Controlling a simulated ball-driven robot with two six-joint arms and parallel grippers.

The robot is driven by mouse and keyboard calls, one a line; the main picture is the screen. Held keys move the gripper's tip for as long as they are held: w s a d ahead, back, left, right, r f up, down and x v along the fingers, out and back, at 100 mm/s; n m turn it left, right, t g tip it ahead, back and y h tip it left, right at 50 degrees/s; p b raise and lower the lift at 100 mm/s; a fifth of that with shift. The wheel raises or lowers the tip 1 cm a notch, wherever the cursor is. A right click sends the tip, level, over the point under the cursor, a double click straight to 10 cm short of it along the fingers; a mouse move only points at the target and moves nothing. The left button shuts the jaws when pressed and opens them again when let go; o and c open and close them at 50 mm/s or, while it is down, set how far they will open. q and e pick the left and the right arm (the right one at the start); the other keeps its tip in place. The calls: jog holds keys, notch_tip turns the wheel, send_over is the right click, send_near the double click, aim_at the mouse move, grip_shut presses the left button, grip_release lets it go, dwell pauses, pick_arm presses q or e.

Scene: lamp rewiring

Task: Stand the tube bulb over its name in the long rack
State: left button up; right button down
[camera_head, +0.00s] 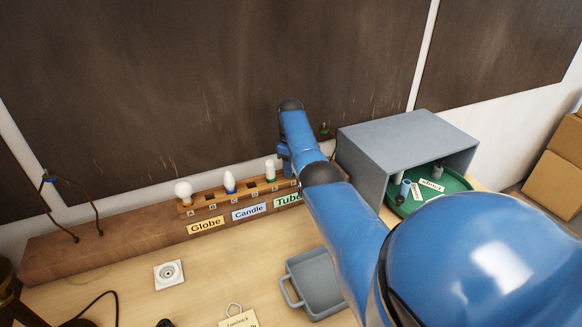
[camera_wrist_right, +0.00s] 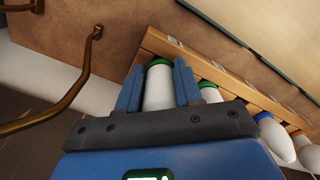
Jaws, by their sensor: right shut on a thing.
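My right gripper (camera_wrist_right: 159,76) is shut on a white tube bulb (camera_wrist_right: 158,90) with a green end. In the head view the right gripper (camera_head: 286,164) is at the right end of the long wooden rack (camera_head: 215,205), and my arm hides the held bulb. Another green-ended tube bulb (camera_head: 270,170) stands in the rack just left of it, above the green "Tube" label (camera_head: 287,200), which my arm partly covers. In the wrist view the held bulb lines up with the rack (camera_wrist_right: 165,45); I cannot tell whether it is seated. My left gripper is not in view.
A blue-ended candle bulb (camera_head: 229,183) and a globe bulb (camera_head: 184,191) stand farther left in the rack. A grey open box (camera_head: 405,140) with a green tray (camera_head: 455,182) is at right. A grey handled bin (camera_head: 318,285) sits in front.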

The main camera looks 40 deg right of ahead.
jog(key=shift+f, duration=0.1)
jog(key=c, duration=0.7)
grip_release()
notch_tip(320, 180, up, 11)
jog(key=shift+f+b, duration=0.1)
jog(key=shift+b, duration=0.7)
